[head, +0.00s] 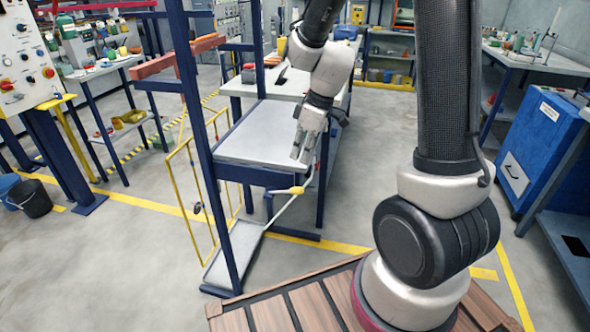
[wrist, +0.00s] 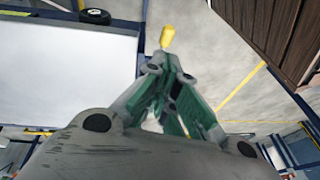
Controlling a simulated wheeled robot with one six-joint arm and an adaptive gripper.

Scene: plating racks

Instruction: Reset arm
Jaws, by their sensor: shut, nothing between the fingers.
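My gripper (head: 303,152) is shut and empty. It points down beside the right front of a blue-framed stand with a grey top (head: 262,130). In the wrist view my fingers (wrist: 163,62) come together, with green inner pads. A yellow knob-like end (head: 296,190) on a pale rod (head: 282,212) shows just below the fingertips in the head view. A yellow piece also shows beyond the fingertips in the wrist view (wrist: 167,36). I cannot tell whether the fingers touch it. A pale flat surface (wrist: 65,75) fills the left of the wrist view.
A blue upright post (head: 192,110) stands left of the gripper, with a yellow rail frame (head: 190,220) beside it. A low grey tray (head: 232,255) sits near the floor. A control panel (head: 25,55) stands far left and a blue cabinet (head: 540,145) at right. Floor lies open at left.

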